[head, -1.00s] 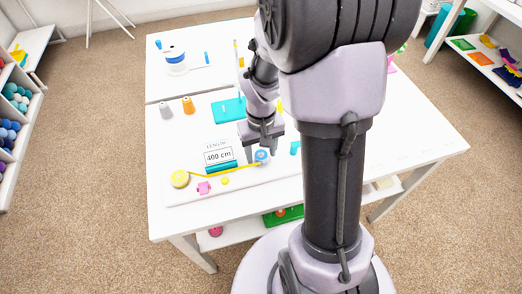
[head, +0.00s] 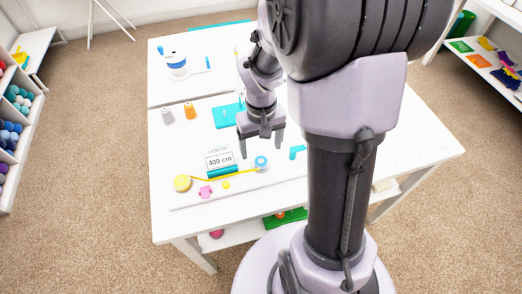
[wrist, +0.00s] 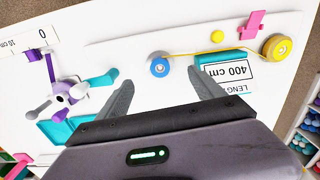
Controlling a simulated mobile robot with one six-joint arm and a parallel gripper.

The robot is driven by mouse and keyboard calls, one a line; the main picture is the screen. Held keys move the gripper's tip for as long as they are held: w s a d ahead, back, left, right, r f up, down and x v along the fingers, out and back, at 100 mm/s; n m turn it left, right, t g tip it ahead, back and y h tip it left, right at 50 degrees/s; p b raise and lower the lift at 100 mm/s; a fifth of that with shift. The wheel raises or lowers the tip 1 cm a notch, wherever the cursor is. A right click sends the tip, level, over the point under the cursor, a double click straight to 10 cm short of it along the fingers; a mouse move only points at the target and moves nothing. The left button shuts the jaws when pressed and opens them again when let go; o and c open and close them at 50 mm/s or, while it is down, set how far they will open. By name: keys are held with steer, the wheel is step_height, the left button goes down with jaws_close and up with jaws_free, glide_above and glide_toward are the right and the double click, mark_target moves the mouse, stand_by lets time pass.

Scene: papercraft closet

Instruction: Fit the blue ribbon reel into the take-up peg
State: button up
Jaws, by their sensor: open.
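The blue ribbon reel (head: 261,160) sits at the right end of a white board on the table, with a yellow ribbon running to it from the yellow reel (head: 182,183). My gripper (head: 262,148) is open and empty above the reel, fingers apart on either side. It also shows in the wrist view (wrist: 160,78).
The "400 cm" length display (head: 219,161) stands left of the reel. A pink piece (head: 205,191) and a small yellow knob (head: 226,184) are in front. A purple-and-white crank (wrist: 65,95) is at the wrist view's left.

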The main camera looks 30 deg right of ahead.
mark_target(261, 161)
step_height(261, 161, up, 11)
steer(key=p, duration=0.4)
steer(key=shift+r, duration=0.15)
steer(key=s+a+r+m+t+y, duration=0.1)
steer(key=s+a+r+t, duration=0.4)
steer(key=s+a+r, duration=0.6)
steer(key=a+y, duration=0.1)
steer(key=a, duration=0.2)
steer(key=shift+s+a+r+m+t, duration=0.2)
steer(key=shift+a+r+m+t, duration=0.1)
steer(key=shift+r+m+t, duration=0.1)
stand_by(0.7)
